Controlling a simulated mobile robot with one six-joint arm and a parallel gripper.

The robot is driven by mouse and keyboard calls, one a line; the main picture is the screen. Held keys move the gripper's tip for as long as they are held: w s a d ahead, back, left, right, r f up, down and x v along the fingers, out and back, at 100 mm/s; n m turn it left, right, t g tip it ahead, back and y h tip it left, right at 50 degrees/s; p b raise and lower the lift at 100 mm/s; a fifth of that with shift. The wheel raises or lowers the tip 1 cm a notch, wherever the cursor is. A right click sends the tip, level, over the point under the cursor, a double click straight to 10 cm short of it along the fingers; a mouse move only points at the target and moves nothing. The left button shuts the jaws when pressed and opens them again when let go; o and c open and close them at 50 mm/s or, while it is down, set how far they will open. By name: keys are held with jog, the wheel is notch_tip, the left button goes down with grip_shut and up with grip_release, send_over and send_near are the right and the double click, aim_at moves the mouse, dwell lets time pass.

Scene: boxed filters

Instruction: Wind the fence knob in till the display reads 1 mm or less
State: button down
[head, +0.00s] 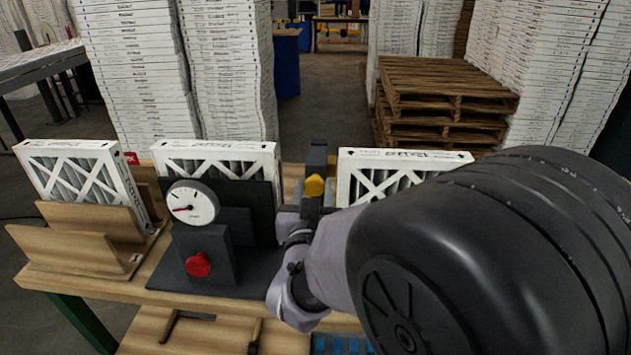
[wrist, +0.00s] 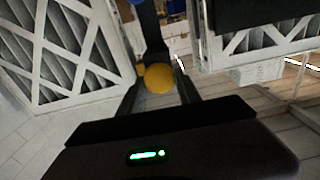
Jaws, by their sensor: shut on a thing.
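A yellow knob (head: 315,186) sits on a dark upright fixture (head: 318,155) at the back of the bench, between two filters. It also shows in the wrist view (wrist: 160,78), between my fingers. My gripper (head: 312,203) is shut on this knob, reaching it from the front; my arm hides much of the fixture. A round white dial (head: 205,203) stands left of my gripper on a dark stand. Its red needle points left, and its figures are too small to read. A red knob (head: 198,264) is on the block below the dial.
White framed filters stand on the bench: one in a wooden holder (head: 75,248) at left, one behind the dial (head: 215,148), one (head: 400,156) behind my arm. Stacked boxes and wooden pallets (head: 440,92) stand beyond. Wrist view shows filters close on both sides.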

jog(key=m+b, duration=0.1)
jog(key=b, duration=0.1)
jog(key=m+b, duration=0.1)
jog(key=b, duration=0.2)
jog(key=shift+f+m, duration=0.3)
jog(key=shift+f, duration=0.05)
jog(key=m+b, duration=0.1)
jog(key=b, duration=0.2)
jog(key=shift+d+m, duration=0.1)
jog(key=shift+m, duration=0.3)
jog(key=m+b, duration=0.1)
jog(key=m, duration=0.1)
jog(key=shift+r+m+b, duration=0.25)
jog(key=shift+m+b, duration=0.05)
jog(key=shift+b, duration=0.1)
jog(key=shift+d+m, duration=0.1)
jog(key=shift+m, duration=2.1)
jog(key=c, duration=0.9)
grip_release()
